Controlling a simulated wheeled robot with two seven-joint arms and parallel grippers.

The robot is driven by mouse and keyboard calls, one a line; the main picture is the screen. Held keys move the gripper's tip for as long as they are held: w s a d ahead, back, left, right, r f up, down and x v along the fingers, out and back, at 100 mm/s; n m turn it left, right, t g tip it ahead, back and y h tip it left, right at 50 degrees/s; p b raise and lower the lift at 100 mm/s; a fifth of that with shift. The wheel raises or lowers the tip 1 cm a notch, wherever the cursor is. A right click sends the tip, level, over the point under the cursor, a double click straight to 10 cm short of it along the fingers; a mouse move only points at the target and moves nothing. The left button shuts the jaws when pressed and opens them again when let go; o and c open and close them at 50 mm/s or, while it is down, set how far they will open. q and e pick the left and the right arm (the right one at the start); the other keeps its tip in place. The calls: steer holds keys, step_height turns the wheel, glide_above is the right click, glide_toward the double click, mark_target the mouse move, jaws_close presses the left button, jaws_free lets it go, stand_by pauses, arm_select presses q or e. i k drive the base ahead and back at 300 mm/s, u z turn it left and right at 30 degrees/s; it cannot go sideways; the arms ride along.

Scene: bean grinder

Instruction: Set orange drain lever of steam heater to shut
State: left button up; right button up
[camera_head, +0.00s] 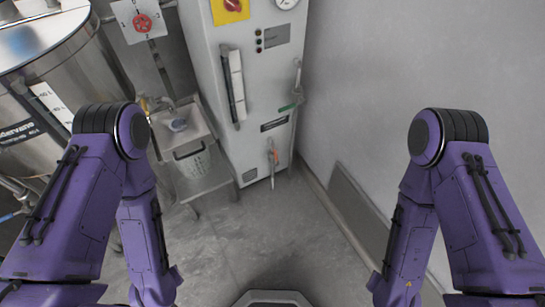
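The steam heater seems to be the tall light-grey cabinet (213,75) standing against the wall ahead. A small orange lever (273,156) is low on its front, near the right edge, on a thin vertical pipe. The lever looks roughly in line with the pipe, but it is too small to tell its exact setting. Both of my purple arms show, with elbows raised and forearms hanging down at the left and right. Neither gripper shows, and neither forearm is near the lever.
A green-handled valve (289,107) is on a pipe above the orange lever. The grey floor (250,235) ahead is clear.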

mark_target(277, 162)
steer(key=u, duration=1.2)
steer(key=i, duration=0.45)
steer(key=z, duration=2.45)
